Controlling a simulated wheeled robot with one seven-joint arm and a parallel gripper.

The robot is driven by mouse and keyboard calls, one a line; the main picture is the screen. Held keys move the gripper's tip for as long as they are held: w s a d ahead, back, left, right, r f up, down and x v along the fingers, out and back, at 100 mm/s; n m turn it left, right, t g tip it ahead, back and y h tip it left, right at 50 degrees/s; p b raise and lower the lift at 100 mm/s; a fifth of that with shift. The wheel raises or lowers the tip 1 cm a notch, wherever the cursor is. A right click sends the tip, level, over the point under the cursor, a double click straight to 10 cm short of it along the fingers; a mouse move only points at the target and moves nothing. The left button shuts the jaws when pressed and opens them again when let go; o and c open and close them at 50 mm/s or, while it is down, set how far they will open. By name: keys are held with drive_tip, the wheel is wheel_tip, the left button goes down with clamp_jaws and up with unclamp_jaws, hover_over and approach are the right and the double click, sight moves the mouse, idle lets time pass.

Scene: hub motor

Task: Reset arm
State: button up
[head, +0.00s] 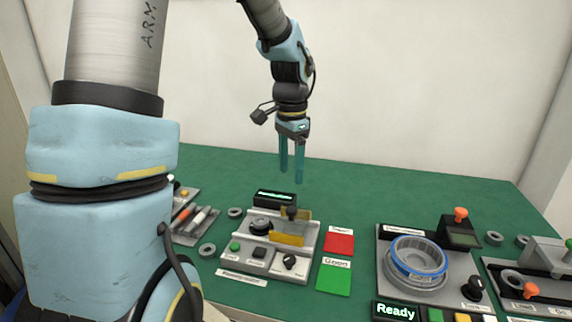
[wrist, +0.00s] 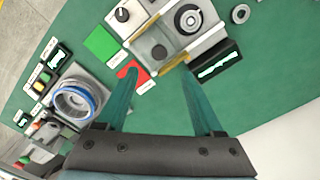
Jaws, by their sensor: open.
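My gripper (head: 291,172) hangs above the green table, behind the grey station with the yellow part, its two teal fingers pointing down. The fingers are apart with nothing between them. In the wrist view my gripper (wrist: 160,75) also shows open, with the red square and the grey station below it. My arm comes down from the top of the head view, and a large light-blue link of mine fills the left side.
A grey station (head: 240,240) with buttons and a yellow part stands at the centre. Red (head: 339,243) and green (head: 334,279) squares lie beside it. A station with a blue-ringed round part (head: 418,262) and a "Ready" display (head: 396,311) stands right. The back table is clear.

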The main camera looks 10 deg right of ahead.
drive_tip(key=s+a+f+n, duration=0.1)
drive_tip(key=s+a+n, duration=0.3)
drive_tip(key=a, duration=0.5)
drive_tip(key=s+a+f+n+t, duration=0.1)
drive_tip(key=s+a+n, duration=0.3)
drive_tip(key=a+n, duration=0.5)
drive_tip(key=shift+s+a+f+t, duration=0.15)
drive_tip(key=shift+a+f+t, duration=0.15)
drive_tip(key=shift+a+f, duration=0.35)
idle(1.0)
